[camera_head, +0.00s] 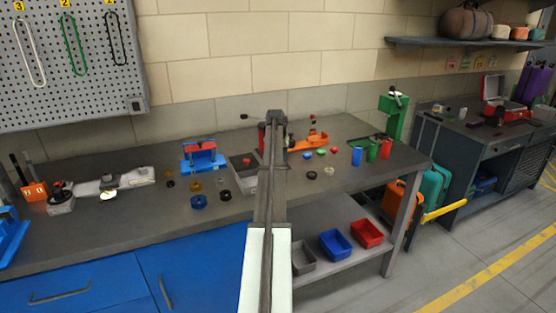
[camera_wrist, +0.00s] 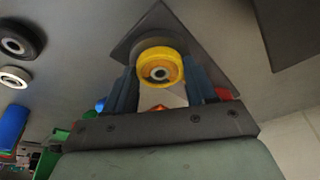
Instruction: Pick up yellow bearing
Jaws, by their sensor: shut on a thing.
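In the head view my arm reaches over the bench beside a grey tray (camera_head: 236,162); the bearing is not made out there.
A black ring (camera_wrist: 21,39), a white ring (camera_wrist: 14,77) and a blue cylinder (camera_wrist: 12,127) lie left in the wrist view. A blue ring (camera_head: 199,202) and amber rings (camera_head: 195,186) lie left of the tray. A blue-red fixture (camera_head: 202,157) stands behind them.

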